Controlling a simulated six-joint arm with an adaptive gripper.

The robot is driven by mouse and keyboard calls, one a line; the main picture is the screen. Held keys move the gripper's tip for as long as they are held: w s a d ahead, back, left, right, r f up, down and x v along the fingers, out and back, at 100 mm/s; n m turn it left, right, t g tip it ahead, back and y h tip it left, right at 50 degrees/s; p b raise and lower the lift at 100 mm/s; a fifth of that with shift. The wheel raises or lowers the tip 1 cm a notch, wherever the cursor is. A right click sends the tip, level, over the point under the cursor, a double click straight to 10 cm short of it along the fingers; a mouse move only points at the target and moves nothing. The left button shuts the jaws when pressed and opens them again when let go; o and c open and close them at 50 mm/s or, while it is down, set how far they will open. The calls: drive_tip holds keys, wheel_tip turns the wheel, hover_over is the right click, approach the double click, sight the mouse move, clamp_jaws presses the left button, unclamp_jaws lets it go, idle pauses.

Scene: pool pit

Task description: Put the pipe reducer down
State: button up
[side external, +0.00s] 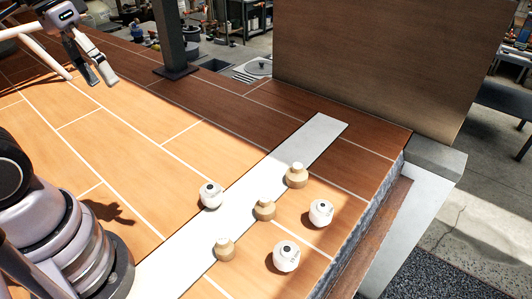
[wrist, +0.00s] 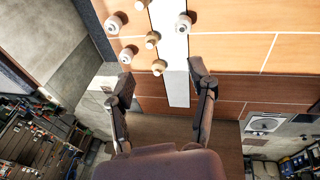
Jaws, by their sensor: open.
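Several small round fittings stand on the wood-look deck. Three are tan and stepped: a far one (side external: 297,176), a middle one (side external: 264,209) and a near one (side external: 224,250). Three are white with dark tops: a left one (side external: 210,195), a right one (side external: 320,213) and a near one (side external: 286,257). I cannot tell for sure which is the pipe reducer; the tan ones have a narrower top. My gripper (side external: 101,81) is open and empty, raised at the upper left, well away from them. In the wrist view its fingers (wrist: 162,84) are spread, with nothing held between them.
A pale strip (side external: 314,143) runs across the deck beside the fittings. A dark post (side external: 171,38) and a tall brown panel (side external: 385,65) stand at the back. The deck's edge drops off at the right. The deck left of the strip is mostly clear.

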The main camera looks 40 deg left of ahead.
drive_tip(key=a+t+y, duration=0.1)
drive_tip(key=s+a+r+m+t, duration=0.1)
drive_tip(key=s+a+r+t+y, duration=0.1)
drive_tip(key=a, duration=0.1)
drive_tip(key=shift+s+r+y, duration=0.1)
drive_tip(key=shift+s+y, duration=0.15)
drive_tip(key=shift+y, duration=0.05)
